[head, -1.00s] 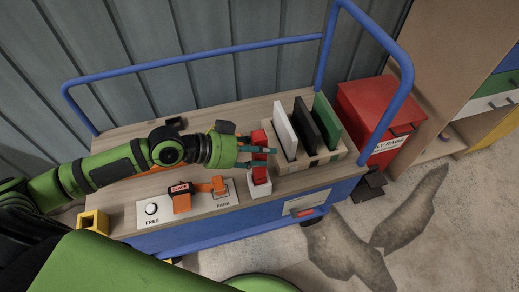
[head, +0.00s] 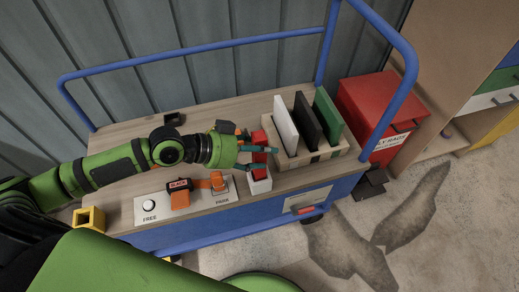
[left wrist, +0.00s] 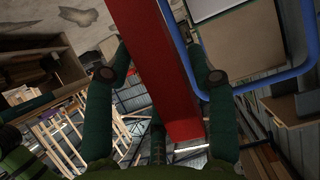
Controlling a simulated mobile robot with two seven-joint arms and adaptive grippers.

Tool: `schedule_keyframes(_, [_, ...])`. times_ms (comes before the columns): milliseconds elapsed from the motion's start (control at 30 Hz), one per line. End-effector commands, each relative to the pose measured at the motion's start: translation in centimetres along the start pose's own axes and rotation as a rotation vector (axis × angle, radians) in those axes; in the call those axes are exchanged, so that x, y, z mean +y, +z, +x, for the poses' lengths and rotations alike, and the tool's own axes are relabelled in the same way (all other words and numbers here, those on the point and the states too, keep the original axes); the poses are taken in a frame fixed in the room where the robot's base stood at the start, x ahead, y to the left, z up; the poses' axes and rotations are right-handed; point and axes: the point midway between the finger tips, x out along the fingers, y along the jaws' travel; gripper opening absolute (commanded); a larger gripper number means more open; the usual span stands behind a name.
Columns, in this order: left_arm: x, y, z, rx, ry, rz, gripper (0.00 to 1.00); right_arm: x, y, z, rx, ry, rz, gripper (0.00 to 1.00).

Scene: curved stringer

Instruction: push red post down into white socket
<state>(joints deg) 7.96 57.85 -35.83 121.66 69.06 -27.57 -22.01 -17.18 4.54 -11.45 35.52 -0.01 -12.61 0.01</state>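The red post (head: 266,171) stands at the white socket (head: 259,187) near the front edge of the cart top; its middle is partly covered by my fingers. My left gripper (head: 259,150) reaches in from the left at the post's upper part, one teal finger crossing in front of it. In the left wrist view the red post (left wrist: 160,70) runs between the spread fingers of the left gripper (left wrist: 160,60), with a gap visible on the right side. The left gripper looks open around the post. How deep the post sits is hard to tell. My right gripper is not in view.
A wooden rack (head: 338,152) with white, black and green panels stands close right of the post. A panel with an orange lever (head: 180,199) and FREE and PARK labels lies left of the socket. Blue rails (head: 190,58) bound the cart. A red bin (head: 378,105) stands beyond its right end.

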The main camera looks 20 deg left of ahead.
Motion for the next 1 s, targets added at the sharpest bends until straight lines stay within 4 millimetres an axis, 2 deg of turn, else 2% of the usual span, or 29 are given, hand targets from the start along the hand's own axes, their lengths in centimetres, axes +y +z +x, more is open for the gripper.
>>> schedule_keyframes(433, [0.0,0.1,-0.6,-0.002,0.0,0.0,0.69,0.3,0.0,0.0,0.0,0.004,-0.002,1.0])
schedule_keyframes(800, [0.0,0.1,-5.5,-0.006,0.0,0.001,0.69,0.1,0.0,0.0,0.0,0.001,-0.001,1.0])
schedule_keyframes(1000, [0.0,0.0,-7.1,-0.002,0.001,0.001,0.69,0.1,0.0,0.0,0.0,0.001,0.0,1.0])
